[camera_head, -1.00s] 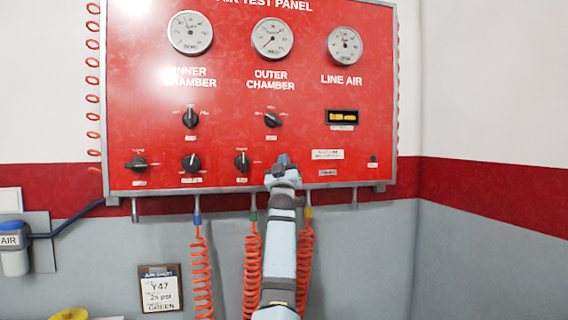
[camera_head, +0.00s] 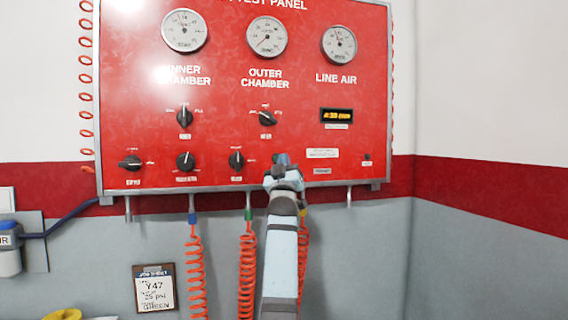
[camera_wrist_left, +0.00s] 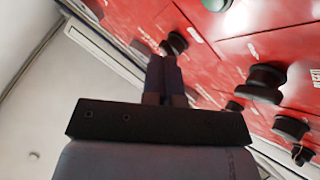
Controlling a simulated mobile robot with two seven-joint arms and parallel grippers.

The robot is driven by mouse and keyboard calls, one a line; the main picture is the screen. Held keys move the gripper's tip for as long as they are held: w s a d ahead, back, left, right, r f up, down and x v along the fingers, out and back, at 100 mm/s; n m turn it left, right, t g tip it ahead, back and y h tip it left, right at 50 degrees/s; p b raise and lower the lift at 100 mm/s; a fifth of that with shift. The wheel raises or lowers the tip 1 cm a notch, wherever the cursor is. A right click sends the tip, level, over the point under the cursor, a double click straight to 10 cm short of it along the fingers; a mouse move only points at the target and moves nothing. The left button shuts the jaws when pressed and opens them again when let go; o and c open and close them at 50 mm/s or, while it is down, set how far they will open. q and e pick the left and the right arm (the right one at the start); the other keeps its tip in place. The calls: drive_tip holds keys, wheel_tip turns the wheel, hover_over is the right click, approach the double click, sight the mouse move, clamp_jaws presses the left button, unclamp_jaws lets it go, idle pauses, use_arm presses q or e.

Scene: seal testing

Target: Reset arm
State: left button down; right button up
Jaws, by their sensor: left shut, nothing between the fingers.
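The red air test panel (camera_head: 225,90) fills the upper part of the head view. It has three round gauges, several black knobs and a small lit display (camera_head: 337,115). My left gripper (camera_head: 283,163) is in front of the panel's lower edge, right of the lower-row knob (camera_head: 236,160). My arm hides part of the panel edge and a hose behind it. In the left wrist view the two fingers (camera_wrist_left: 164,72) are together with nothing between them. A black knob (camera_wrist_left: 175,43) shows just beyond the fingertips; I cannot tell whether they touch. My right gripper is not in view.
Orange coiled hoses (camera_head: 196,270) hang below the panel. A job sheet clipboard (camera_head: 155,288) is on the grey lower wall. A blue-capped air unit (camera_head: 8,240) with a blue pipe is at the left. The wall right of the panel is bare.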

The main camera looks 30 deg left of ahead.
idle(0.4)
use_arm(q)
drive_tip(key=s+d+f+m+h, duration=0.1)
drive_tip(key=d+f+m+h, duration=0.2)
drive_tip(key=f, duration=0.9)
drive_tip(key=s+d+f+m+h, duration=0.1)
drive_tip(key=d+f+m+h, duration=0.2)
drive_tip(key=f, duration=0.8)
drive_tip(key=s+d+f+m+g+h+p, duration=0.1)
drive_tip(key=s+d+f+m+g+h, duration=0.3)
drive_tip(key=f, duration=0.7)
drive_tip(key=s+d+f+h, duration=0.25)
drive_tip(key=s+f, duration=0.35)
drive_tip(key=f, duration=0.6)
drive_tip(key=s+d+f+m+g+h, duration=0.1)
drive_tip(key=s+d+f, duration=0.4)
drive_tip(key=s, duration=0.6)
drive_tip(key=s+d+f+m+g+h, duration=0.1)
drive_tip(key=s+d+f+g, duration=0.3)
drive_tip(key=s+f, duration=0.5)
drive_tip(key=s+d+f+m+g+h, duration=0.1)
drive_tip(key=s+d+f, duration=0.6)
drive_tip(key=s, duration=0.7)
drive_tip(key=shift+s+f+g+h+p, duration=0.2)
drive_tip(key=shift+f+g+h+p, duration=0.1)
drive_tip(key=shift+f+g+h, duration=0.45)
drive_tip(key=shift+r, duration=0.15)
